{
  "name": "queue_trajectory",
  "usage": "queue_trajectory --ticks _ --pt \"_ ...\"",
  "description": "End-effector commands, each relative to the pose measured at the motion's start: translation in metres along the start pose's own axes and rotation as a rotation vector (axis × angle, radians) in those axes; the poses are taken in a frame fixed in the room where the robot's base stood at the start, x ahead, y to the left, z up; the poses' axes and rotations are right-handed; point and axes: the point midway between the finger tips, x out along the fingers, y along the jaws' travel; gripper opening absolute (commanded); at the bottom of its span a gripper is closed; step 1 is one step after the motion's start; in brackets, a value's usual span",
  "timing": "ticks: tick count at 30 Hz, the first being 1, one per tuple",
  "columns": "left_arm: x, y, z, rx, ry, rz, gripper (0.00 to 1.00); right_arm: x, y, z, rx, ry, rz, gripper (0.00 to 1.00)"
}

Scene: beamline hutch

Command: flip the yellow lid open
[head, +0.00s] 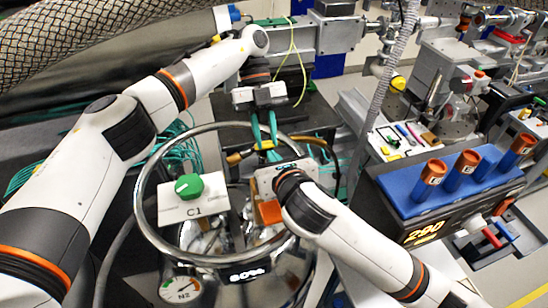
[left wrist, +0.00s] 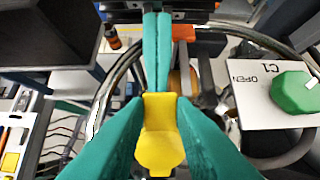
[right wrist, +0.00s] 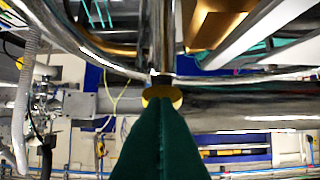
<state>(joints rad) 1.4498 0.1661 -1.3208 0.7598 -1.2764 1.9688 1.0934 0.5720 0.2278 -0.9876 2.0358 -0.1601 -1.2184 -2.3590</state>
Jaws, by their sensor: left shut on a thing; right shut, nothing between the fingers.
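The small yellow lid (head: 265,145) is near the back of the round metal-rimmed vessel. In the left wrist view the yellow lid (left wrist: 160,148) lies between the teal fingers of my left gripper (left wrist: 162,100), which is shut on it. In the head view my left gripper (head: 264,137) reaches down to it from behind. My right gripper (head: 273,157) is shut and empty, its tips close to the lid's near side; I cannot tell if they touch. Its fingers show at the top of the left wrist view (left wrist: 157,55). A yellow edge (right wrist: 162,94) shows beyond its tips in the right wrist view.
The vessel's metal rim (head: 142,205) surrounds the work area. A white C1 plate (head: 205,210) with a green knob (head: 189,186) stands at left, above a gauge (head: 180,289). A blue rack (head: 400,195) with orange vials is at right. Cables and equipment crowd the back.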

Motion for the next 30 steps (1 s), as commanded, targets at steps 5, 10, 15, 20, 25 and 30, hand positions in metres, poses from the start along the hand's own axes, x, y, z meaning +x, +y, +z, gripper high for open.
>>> queue_trajectory --ticks 5,10,15,20,25,30 --pt "-0.002 0.000 0.001 0.001 0.003 0.003 0.00 0.000 0.000 -0.001 0.000 0.001 0.000 0.00" --pt "-0.002 0.000 0.001 0.001 0.002 0.003 0.00 0.002 0.001 -0.013 -0.002 0.004 0.001 0.00" --pt "-0.001 0.001 0.001 0.001 0.001 0.001 0.00 0.002 0.001 -0.017 0.001 0.007 0.001 0.00" --pt "0.000 0.001 0.001 0.003 -0.001 -0.001 0.28 0.002 0.001 -0.020 0.001 0.015 0.002 0.00" --pt "0.000 0.001 0.001 0.001 -0.001 -0.001 0.45 0.002 0.001 -0.017 0.001 0.009 0.002 0.00" --pt "0.000 0.000 0.000 0.001 0.000 0.000 0.45 0.002 0.001 -0.015 0.001 0.004 0.001 0.00"
